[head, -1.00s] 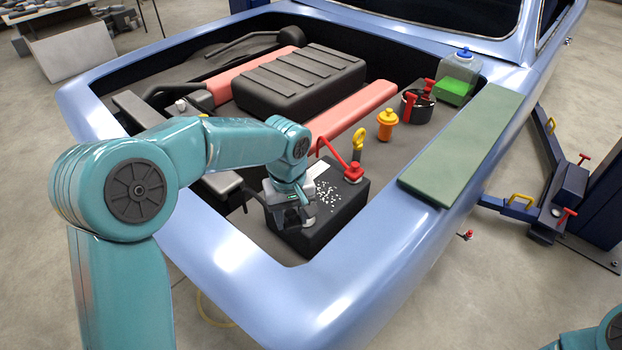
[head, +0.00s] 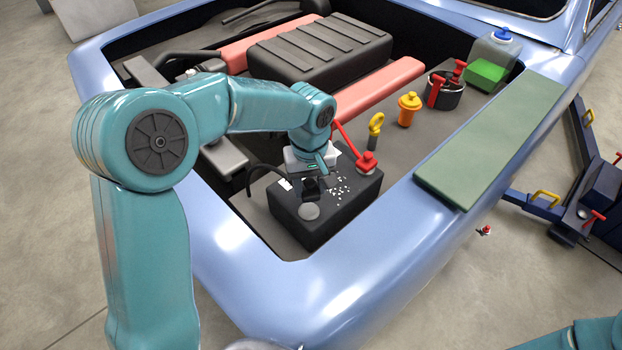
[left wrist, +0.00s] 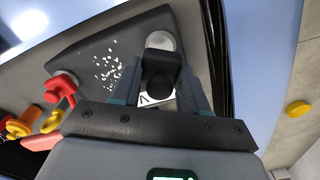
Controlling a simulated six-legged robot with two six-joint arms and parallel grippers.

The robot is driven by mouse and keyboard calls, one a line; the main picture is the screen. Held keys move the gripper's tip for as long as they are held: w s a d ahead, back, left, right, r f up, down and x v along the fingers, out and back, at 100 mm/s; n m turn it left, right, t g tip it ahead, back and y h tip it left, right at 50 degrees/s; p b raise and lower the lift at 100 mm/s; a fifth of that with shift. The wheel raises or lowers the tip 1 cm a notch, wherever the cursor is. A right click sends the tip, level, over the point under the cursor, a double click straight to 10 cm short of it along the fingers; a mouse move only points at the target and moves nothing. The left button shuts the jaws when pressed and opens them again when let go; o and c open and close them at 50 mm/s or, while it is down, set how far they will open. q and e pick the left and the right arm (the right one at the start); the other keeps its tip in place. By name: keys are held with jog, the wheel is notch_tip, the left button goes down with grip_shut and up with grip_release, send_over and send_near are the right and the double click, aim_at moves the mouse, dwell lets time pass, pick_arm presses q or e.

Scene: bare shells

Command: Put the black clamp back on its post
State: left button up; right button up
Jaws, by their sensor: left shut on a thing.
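The black battery (head: 345,207) sits in the front corner of the car's engine bay, with white specks on its top. My left gripper (head: 309,179) is over the battery, shut on the black clamp (head: 312,190). In the left wrist view the clamp (left wrist: 160,64) sits between the fingers (left wrist: 160,80). A round grey post (head: 309,211) stands on the battery just in front of the clamp; it also shows in the left wrist view (left wrist: 159,41). The clamp looks beside the post, not around it; the height gap is unclear. My right gripper is out of view.
A red clamp (head: 367,164) with a red cable is at the battery's far right. A yellow-ringed dipstick (head: 376,124), orange cap (head: 409,110) and black pot (head: 445,92) stand behind it. A green board (head: 490,140) lies on the right fender. A black cable loops left of the gripper.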

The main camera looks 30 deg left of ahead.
pick_arm(q)
jog(key=b, duration=0.3)
send_over(309, 210)
notch_tip(309, 210, down, 5)
jog(key=shift+s+r, duration=0.1)
jog(key=shift+s, duration=0.05)
jog(key=shift+f+b, duration=0.35)
jog(key=shift+f, duration=0.2)
jog(key=shift+r, duration=0.1)
jog(key=shift+w, duration=0.2)
jog(key=shift+s, duration=0.15)
jog(key=shift+f+b, duration=0.2)
jog(key=shift+b, duration=0.3)
dwell(0.9)
